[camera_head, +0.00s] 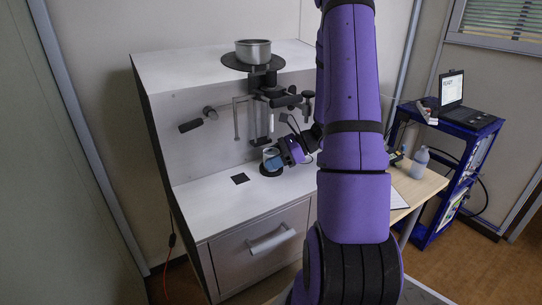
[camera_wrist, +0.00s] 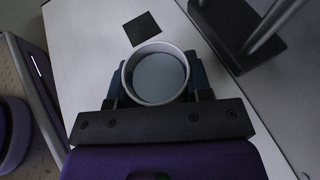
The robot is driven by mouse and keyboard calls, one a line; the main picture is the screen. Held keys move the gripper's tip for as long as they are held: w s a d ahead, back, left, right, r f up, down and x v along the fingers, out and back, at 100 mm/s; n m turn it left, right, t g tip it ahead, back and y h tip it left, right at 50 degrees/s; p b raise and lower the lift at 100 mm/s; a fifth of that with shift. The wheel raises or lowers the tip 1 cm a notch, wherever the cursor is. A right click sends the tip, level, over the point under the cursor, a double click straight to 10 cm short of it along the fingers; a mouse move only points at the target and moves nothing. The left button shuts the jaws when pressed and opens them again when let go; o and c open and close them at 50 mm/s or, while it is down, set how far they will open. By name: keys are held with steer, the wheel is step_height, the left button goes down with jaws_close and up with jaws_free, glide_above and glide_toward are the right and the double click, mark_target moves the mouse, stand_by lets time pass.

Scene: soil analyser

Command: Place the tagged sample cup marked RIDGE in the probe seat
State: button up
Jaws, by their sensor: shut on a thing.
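My gripper (camera_head: 284,154) is shut on a round sample cup (camera_head: 270,157) on the white bench. In the wrist view the cup (camera_wrist: 158,75) has a pale metal rim and a flat grey-blue inside, and my gripper's fingers (camera_wrist: 158,82) lie on both sides of it. No RIDGE marking can be read on the cup. A thin vertical probe (camera_head: 271,123) hangs above the cup.
A black square (camera_head: 240,179) lies flat on the bench, left of the cup. The analyser's handles and rods (camera_head: 240,115) stand behind. A metal pot (camera_head: 253,51) sits on a round plate above. A bottle (camera_head: 420,162) and a laptop (camera_head: 452,90) are at right.

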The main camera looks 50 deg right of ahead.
steer(key=shift+f, duration=0.15)
steer(key=o, duration=0.9)
steer(key=shift+o, duration=0.2)
steer(key=shift+v, duration=3.85)
steer(key=shift+a, duration=0.1)
